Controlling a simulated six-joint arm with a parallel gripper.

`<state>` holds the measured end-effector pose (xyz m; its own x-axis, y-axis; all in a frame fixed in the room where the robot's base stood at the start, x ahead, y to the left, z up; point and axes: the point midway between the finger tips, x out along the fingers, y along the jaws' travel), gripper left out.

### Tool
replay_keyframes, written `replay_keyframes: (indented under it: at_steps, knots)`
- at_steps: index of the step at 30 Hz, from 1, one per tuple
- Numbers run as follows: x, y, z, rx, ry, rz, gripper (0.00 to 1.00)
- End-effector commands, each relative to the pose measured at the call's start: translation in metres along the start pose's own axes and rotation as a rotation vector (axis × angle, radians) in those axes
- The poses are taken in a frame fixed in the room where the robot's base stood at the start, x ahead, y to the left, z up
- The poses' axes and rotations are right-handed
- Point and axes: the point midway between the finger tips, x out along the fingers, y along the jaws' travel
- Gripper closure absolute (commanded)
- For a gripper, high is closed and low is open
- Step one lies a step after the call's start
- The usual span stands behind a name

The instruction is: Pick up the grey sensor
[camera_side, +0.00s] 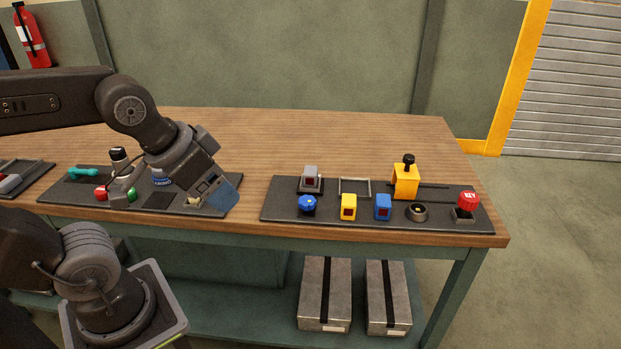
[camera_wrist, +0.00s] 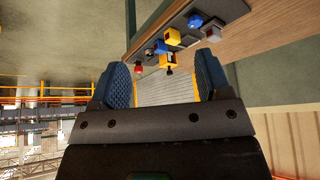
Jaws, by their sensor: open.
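The grey sensor (camera_side: 311,177) is a small grey block with a dark red face. It sits upright on a dark stand at the back left of the right-hand panel (camera_side: 283,212). In the wrist view a small grey block (camera_wrist: 213,33), which looks like the sensor, shows at the upper right, beyond the fingers. My gripper (camera_side: 222,192) is over the right end of the middle panel, left of the sensor and apart from it. In the wrist view my gripper (camera_wrist: 163,76) has its two blue fingers wide apart with nothing between them.
Near the sensor are a blue knob (camera_side: 307,204), a yellow block (camera_side: 348,207), a blue block (camera_side: 383,207) and an empty metal frame (camera_side: 355,187). A yellow holder (camera_side: 405,182) and a red button (camera_side: 467,202) stand further right. The wooden table (camera_side: 300,140) is clear behind the panels.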

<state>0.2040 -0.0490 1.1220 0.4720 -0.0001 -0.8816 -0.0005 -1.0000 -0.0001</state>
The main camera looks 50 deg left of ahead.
Motion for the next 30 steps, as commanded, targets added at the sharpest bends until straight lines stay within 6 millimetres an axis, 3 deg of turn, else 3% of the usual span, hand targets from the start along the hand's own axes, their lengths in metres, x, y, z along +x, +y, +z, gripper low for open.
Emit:
replay_keyframes:
  at_steps: [19,23,30]
  knots:
    - [0.001,-0.002,-0.006,-0.015,-0.004,-0.007,0.32]
    - [0.006,-0.009,-0.033,-0.083,-0.025,-0.036,0.32]
    - [0.044,-0.038,-0.114,-0.3,-0.069,-0.135,0.32]
